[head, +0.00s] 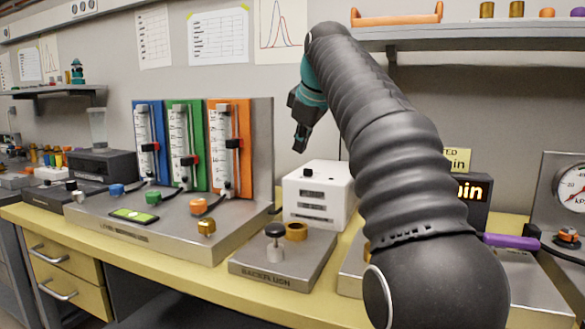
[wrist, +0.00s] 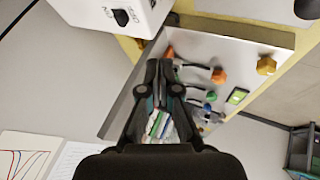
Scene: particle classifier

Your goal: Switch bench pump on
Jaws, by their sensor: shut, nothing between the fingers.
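A white box with dark slots (head: 318,196) stands on the yellow bench, right of the flow-meter panel; it may be the bench pump. In the wrist view the white box (wrist: 98,14) is at the top left, with a black knob (wrist: 121,17) on one face and small lettering beside it. My gripper (head: 299,150) is shut and empty, pointing down above and left of the box in the head view. In the wrist view my gripper (wrist: 162,66) has its fingertips together, apart from the box and its knob. The knob's setting is too small to tell.
The flow-meter panel (head: 262,135) with its grey base (head: 165,238) stands left of the box. A shelf (head: 470,32) hangs at upper right. My arm hides part of the bench.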

